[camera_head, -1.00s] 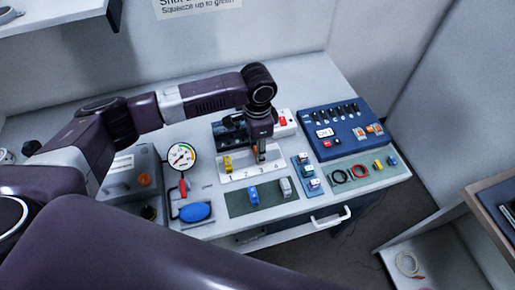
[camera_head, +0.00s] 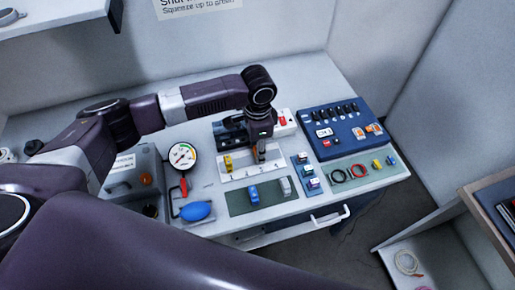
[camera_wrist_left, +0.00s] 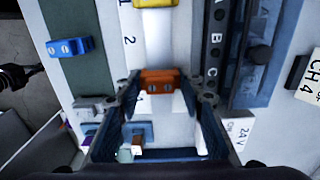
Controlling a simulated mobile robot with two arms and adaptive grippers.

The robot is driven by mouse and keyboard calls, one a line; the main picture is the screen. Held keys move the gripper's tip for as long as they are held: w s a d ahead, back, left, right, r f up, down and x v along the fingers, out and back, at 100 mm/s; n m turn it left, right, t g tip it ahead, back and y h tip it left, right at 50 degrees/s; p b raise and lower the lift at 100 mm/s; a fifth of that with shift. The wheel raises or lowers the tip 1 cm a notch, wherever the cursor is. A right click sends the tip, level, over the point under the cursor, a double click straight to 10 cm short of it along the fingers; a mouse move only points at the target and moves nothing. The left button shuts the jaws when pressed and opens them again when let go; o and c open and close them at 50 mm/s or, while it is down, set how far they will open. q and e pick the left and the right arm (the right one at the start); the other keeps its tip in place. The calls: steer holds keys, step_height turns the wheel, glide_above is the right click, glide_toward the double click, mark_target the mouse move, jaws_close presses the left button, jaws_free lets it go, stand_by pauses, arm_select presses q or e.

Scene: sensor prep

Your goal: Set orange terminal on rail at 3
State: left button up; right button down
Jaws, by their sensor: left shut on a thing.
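My left gripper (camera_head: 261,158) is over the numbered rail plate (camera_head: 236,177), near its right half. In the left wrist view its fingers (camera_wrist_left: 162,88) are shut on the orange terminal (camera_wrist_left: 158,76), which sits between the tips. I cannot tell whether the terminal touches the rail. A yellow terminal (camera_head: 228,163) stands at the rail's left end by 1; it also shows in the left wrist view (camera_wrist_left: 155,3). The wrist view shows 1 and 2 beside the rail; the 3 is hidden there. My right gripper is not in view.
A green mat (camera_head: 236,203) in front holds a blue terminal (camera_head: 253,194) and a grey terminal (camera_head: 285,187). A blue control panel (camera_head: 340,143) stands to the right. A gauge (camera_head: 182,156) and blue bulb (camera_head: 197,210) are to the left.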

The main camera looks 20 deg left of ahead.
arm_select(q)
steer(key=shift+p, duration=0.45)
steer(key=shift+f, duration=0.1)
stand_by(0.8)
steer(key=shift+f+p, duration=0.15)
steer(key=shift+p, duration=0.4)
stand_by(0.5)
steer(key=o, duration=1)
steer(key=shift+o, duration=0.2)
steer(key=shift+r+p, duration=3.5)
steer(key=shift+p, duration=0.55)
